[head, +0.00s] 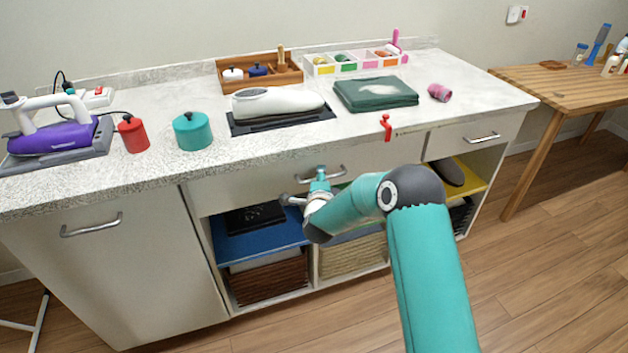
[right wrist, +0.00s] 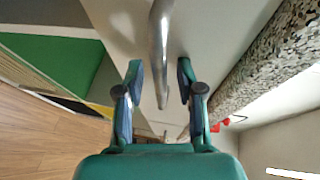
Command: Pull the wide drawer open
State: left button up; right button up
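The wide drawer (head: 262,185) is in the middle of the counter front, under the worktop. It looks closed, its front in line with the cabinet. Its metal bar handle (head: 338,170) shows beside my right gripper (head: 320,180), which is at the handle and hides part of it. In the right wrist view, my right gripper (right wrist: 159,72) is open. The handle bar (right wrist: 157,35) runs between and beyond its two fingertips, with visible gaps on both sides. The speckled worktop edge (right wrist: 265,65) lies to the right there. My left gripper is not in view.
A cabinet door (head: 110,270) is at left, a smaller drawer (head: 465,137) at right. A red clip-like item (head: 386,128) hangs at the worktop edge above the drawer.

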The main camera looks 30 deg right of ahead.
jog(key=shift+w+d, duration=0.1)
grip_shut()
dwell(0.3)
